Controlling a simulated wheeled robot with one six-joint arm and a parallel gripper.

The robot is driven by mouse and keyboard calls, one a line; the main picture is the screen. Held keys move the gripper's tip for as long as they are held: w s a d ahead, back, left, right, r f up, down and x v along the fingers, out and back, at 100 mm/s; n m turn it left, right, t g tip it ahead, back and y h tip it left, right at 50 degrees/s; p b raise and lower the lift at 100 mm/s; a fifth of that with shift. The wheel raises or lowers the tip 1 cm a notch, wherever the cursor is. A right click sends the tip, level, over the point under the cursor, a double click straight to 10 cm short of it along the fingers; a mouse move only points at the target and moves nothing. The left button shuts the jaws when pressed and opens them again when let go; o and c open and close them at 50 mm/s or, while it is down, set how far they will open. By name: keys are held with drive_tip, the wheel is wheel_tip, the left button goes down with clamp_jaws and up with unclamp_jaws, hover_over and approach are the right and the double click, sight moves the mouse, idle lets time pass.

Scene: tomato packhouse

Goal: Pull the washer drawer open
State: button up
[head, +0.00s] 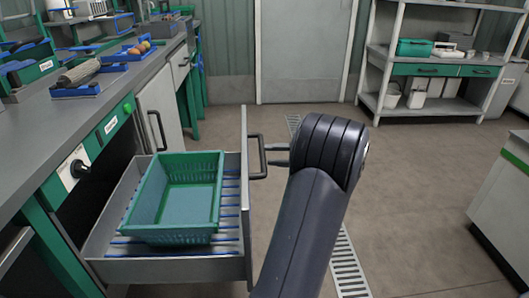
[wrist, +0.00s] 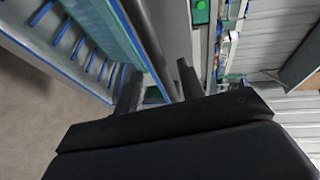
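The washer drawer (head: 170,270) is a grey metal drawer with blue strips on its floor. It stands pulled out from under the counter at the left of the head view. Its dark handle (head: 264,170) sits on the outer face of its front panel. My gripper (head: 278,155) is at the right of the handle, its fingers pointing left toward it. In the wrist view the two fingers (wrist: 158,84) are spread with a gap between them. I cannot tell whether they touch the handle.
A green basket (head: 148,193) sits inside the drawer. The counter (head: 100,95) above holds blue trays with produce. A grey cabinet door (head: 165,105) stands just beyond the drawer. A shelf unit (head: 455,58) is at the back right. The floor between is clear, with a drain grate (head: 347,270).

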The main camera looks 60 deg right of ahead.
sight(264, 152)
drive_tip(key=p+v, duration=0.1)
drive_tip(key=v, duration=0.5)
drive_tip(key=shift+s, duration=0.35)
drive_tip(key=shift+w, duration=0.1)
drive_tip(key=b+x, duration=0.2)
drive_tip(key=x, duration=0.8)
drive_tip(key=shift+b, duration=0.35)
drive_tip(key=shift+w+a, duration=0.25)
drive_tip(key=shift+w, duration=0.35)
